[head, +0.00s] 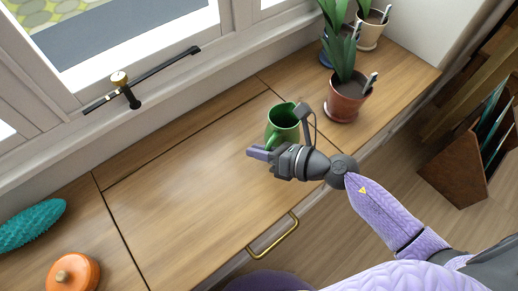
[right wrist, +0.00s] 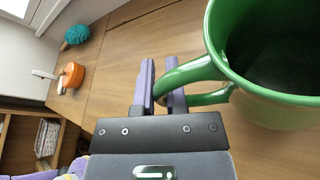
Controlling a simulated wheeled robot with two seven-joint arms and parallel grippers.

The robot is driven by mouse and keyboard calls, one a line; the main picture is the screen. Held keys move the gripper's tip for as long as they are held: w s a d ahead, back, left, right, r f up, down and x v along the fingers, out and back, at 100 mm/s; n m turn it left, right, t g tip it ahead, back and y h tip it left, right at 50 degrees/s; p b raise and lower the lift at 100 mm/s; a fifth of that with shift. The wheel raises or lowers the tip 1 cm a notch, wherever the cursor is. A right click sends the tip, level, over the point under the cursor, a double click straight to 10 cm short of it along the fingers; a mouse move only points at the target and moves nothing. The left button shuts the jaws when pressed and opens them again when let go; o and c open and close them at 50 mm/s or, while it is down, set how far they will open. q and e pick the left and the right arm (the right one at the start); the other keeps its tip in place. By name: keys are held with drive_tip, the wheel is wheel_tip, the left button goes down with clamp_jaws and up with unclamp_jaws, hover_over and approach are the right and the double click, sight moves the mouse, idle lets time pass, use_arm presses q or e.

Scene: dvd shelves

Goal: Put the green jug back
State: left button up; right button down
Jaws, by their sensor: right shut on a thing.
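The green jug (head: 284,119) stands upright at the wooden counter, just behind my right gripper in the head view. In the right wrist view the green jug (right wrist: 270,60) fills the upper right, its dark inside and handle showing. My right gripper (head: 262,153) is shut on the jug's handle; in the right wrist view its purple fingers (right wrist: 161,92) lie on either side of the handle. Whether the jug's base touches the counter I cannot tell. My left gripper is not in view.
The wooden counter (head: 180,200) is clear in the middle. Potted plants (head: 345,104) stand to the right of the jug. An orange lidded pot (head: 73,273) and a teal spiky object (head: 32,225) are at the left. A window (head: 130,40) is behind.

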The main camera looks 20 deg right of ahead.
drive_tip(key=c, duration=0.7)
unclamp_jaws()
drive_tip(key=shift+f, duration=0.1)
